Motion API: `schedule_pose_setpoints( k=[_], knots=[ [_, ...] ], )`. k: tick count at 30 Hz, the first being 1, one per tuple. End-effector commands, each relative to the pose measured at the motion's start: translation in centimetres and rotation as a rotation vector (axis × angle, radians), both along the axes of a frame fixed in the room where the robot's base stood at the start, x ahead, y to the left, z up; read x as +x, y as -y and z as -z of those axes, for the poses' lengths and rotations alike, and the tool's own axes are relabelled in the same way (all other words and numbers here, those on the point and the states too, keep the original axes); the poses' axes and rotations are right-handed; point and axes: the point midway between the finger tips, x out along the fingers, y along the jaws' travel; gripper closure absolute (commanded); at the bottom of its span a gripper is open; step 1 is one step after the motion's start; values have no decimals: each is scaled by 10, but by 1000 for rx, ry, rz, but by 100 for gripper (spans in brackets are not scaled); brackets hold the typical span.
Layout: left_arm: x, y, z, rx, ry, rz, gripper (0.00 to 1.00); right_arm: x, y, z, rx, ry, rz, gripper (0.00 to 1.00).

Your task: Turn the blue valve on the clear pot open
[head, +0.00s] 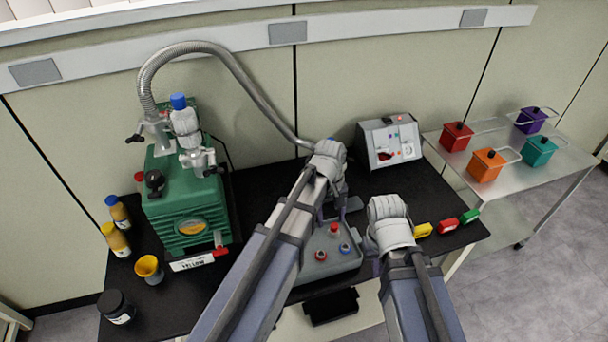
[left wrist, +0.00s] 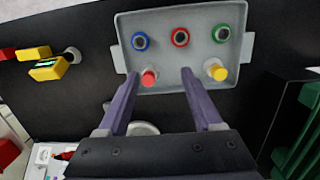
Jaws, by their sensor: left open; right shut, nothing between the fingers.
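No clear pot can be made out for certain in either view. A grey tray (head: 312,268) on the black bench holds coloured fittings, among them a blue-ringed one (head: 345,248). The left wrist view shows the tray (left wrist: 185,92) with blue (left wrist: 140,41), red (left wrist: 180,37) and green (left wrist: 221,33) rings and red (left wrist: 149,77) and yellow (left wrist: 217,71) posts. My left gripper (head: 335,210) is open and empty above the tray's far side; its fingers (left wrist: 159,74) also show in the wrist view. My right gripper (head: 374,264) is shut and empty at the tray's right, its fingertips mostly hidden.
A green pump (head: 185,205) with a blue-topped fitting (head: 179,101) and a grey hose (head: 240,75) stands left. Bottles (head: 115,240) and a yellow cup (head: 149,268) stand beside it. A control box (head: 390,142), small coloured blocks (head: 446,225) and a cart (head: 540,175) are right.

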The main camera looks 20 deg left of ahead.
Motion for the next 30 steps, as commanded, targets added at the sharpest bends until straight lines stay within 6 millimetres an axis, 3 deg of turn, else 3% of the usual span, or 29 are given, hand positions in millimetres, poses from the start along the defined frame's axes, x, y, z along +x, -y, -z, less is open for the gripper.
schedule_pose_setpoints(
  k=[1, 3, 9, 12, 15, 19, 30],
  knots=[
    [44, -16, 7, -28, -17, -180, 33, 0, 0, 8, 0, 0, 0, 100],
    [81, -37, 9, -70, -48, -437, 33, 0, 0, 12, 0, 0, 0, 100],
    [168, -110, 13, -174, -168, -1070, 33, 0, 0, 23, 0, 0, 1, 100],
    [195, -141, 12, -212, -227, -1297, 33, 0, 0, 26, 0, 0, 1, 100],
    [212, -165, 12, -240, -275, -1455, 33, 0, 0, 29, 0, 0, 1, 100],
    [223, -181, 11, -257, -311, -1564, 33, 0, 0, 30, 0, 0, 1, 100],
    [224, -182, 17, -261, -321, -1595, 33, 0, 0, 36, 0, 0, 1, 100]
  ],
)
